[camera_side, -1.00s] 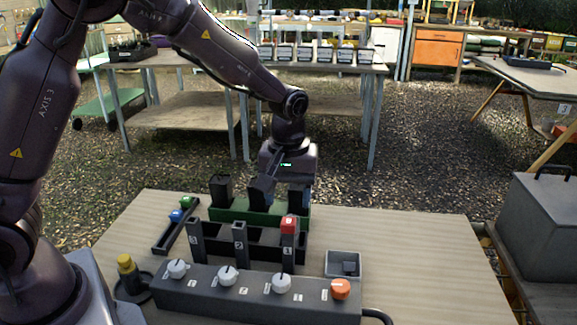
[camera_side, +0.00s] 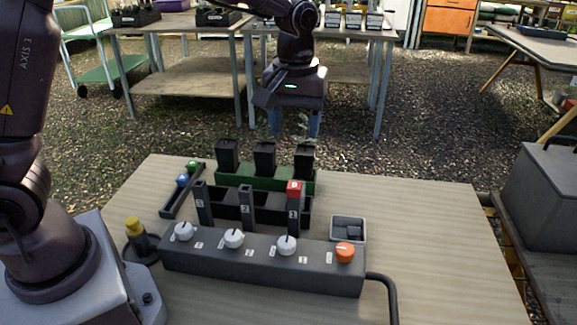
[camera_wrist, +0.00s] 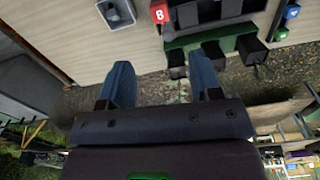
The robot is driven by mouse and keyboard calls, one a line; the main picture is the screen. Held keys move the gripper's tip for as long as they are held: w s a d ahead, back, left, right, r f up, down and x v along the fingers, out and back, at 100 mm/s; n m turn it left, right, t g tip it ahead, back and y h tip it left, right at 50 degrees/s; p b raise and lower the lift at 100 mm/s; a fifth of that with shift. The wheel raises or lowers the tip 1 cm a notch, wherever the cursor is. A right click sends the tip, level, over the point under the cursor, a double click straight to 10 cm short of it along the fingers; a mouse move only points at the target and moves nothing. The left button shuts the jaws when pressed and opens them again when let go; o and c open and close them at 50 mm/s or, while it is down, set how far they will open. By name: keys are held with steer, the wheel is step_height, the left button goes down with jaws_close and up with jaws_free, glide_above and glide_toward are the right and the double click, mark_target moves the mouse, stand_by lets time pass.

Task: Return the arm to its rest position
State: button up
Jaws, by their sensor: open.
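My gripper (camera_side: 294,125) is raised in the air behind the table's far edge, its two blue fingers apart and nothing between them. The fingers also show in the wrist view (camera_wrist: 165,75), spread open over the table edge and gravel. Below and nearer the side camera is a green rack (camera_side: 240,182) with three black holders. In front of it stands a dark rack (camera_side: 265,208) with posts marked 3, 2 and 1. A red-topped piece (camera_side: 294,187) sits at post 1. The gripper touches none of these.
A control box (camera_side: 260,270) with white knobs and an orange knob (camera_side: 345,252) lies at the table front. A narrow tray (camera_side: 170,205) holds blue and green pieces. The table's right side is clear.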

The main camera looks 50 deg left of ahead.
steer(key=s+a+r+m+t, duration=0.1)
steer(key=s+r+m, duration=0.3)
steer(key=s, duration=0.6)
steer(key=s+a+r+m+t, duration=0.2)
steer(key=s+r+m+t, duration=0.1)
steer(key=s, duration=0.8)
steer(key=shift+s+r+m+t, duration=0.15)
steer(key=shift+r+m+t, duration=0.25)
steer(key=shift+r+t, duration=0.4)
steer(key=shift+o, duration=0.2)
